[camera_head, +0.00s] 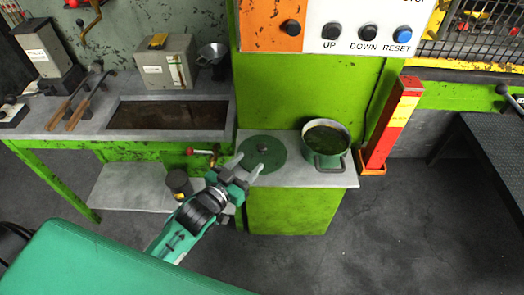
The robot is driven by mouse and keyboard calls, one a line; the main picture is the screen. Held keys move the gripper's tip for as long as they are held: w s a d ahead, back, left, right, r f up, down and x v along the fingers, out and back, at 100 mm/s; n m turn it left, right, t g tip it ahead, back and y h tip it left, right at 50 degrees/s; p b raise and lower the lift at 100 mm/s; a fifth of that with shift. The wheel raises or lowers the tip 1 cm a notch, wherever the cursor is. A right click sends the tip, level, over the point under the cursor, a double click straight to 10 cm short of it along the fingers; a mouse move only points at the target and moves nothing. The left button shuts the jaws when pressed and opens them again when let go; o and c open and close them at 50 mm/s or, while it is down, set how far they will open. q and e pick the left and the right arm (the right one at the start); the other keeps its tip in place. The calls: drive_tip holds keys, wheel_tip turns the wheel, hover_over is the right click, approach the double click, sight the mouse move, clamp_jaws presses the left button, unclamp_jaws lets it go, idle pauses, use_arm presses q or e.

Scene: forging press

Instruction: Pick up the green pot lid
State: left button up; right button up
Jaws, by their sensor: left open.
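The green pot lid (269,152) lies flat on the grey top of the green cabinet, with a dark knob at its middle. My left gripper (246,167) is open at the left front edge of the lid, its fingers pointing toward it. The fingers overlap the lid's edge in the picture; I cannot tell whether they touch it. The jaws hold nothing. The green pot (326,143) stands uncovered to the right of the lid, with dark greenish contents. My right gripper is not in view.
A red and yellow post (390,125) stands right of the pot. A grey workbench (75,118) with a sunken tray, tools and boxes is on the left. The press panel (365,28) with buttons rises behind. A dark table (495,150) is at right. Floor between is clear.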

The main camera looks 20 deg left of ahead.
sight(259, 151)
use_arm(q)
drive_tip(key=shift+x, duration=1.4)
drive_tip(key=shift+w+d+r+p, duration=0.1)
drive_tip(key=shift+w+r+p, duration=0.05)
drive_tip(key=shift+w+p, duration=0.25)
drive_tip(key=p+x, duration=0.1)
drive_tip(key=x, duration=0.2)
drive_tip(key=shift+w, duration=0.2)
drive_tip(key=shift+w+d, duration=0.2)
drive_tip(key=shift+w, duration=0.15)
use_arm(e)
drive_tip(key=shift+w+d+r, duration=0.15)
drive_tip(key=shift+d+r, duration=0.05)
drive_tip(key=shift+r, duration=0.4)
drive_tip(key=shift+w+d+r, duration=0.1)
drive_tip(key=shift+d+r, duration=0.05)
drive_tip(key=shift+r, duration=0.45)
use_arm(q)
drive_tip(key=c, duration=1)
clamp_jaws()
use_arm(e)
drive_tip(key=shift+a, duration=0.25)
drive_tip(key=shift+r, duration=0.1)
